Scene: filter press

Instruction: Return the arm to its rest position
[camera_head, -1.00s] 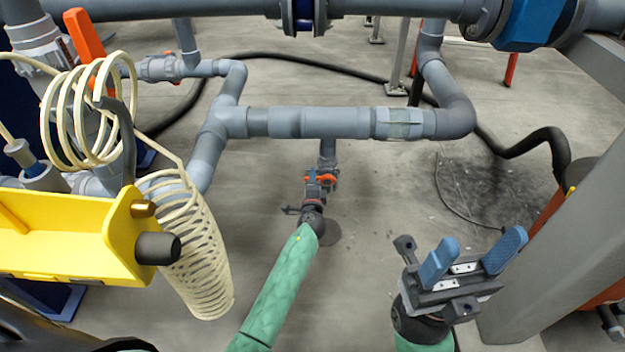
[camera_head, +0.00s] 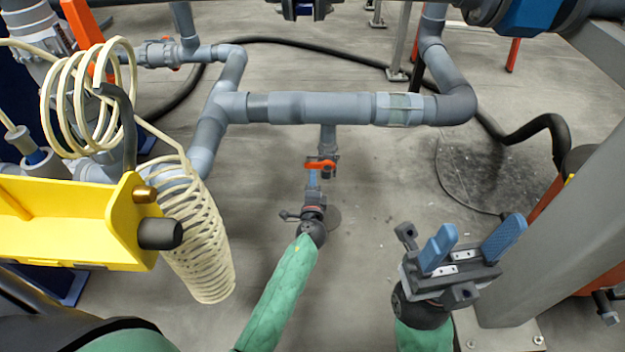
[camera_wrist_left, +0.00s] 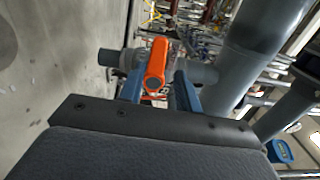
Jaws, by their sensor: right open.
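An orange valve handle (camera_head: 320,164) sits on the short grey pipe stub below the horizontal pipe (camera_head: 320,107). My left gripper (camera_head: 314,180) is just in front of the handle at the end of my green arm. In the left wrist view the orange handle (camera_wrist_left: 157,65) shows between and beyond the two blue fingers (camera_wrist_left: 160,90), with gaps at its sides, so the gripper is open. Whether a finger touches it I cannot tell. My right gripper (camera_head: 472,243) is open and empty above the floor at the lower right, its blue fingers wide apart.
A yellow bracket (camera_head: 80,220) with a black knob and a coiled cream hose (camera_head: 195,230) stands at the left. A grey beam (camera_head: 560,230) rises close to the right gripper. A black hose (camera_head: 530,135) lies behind. Floor between the arms is clear.

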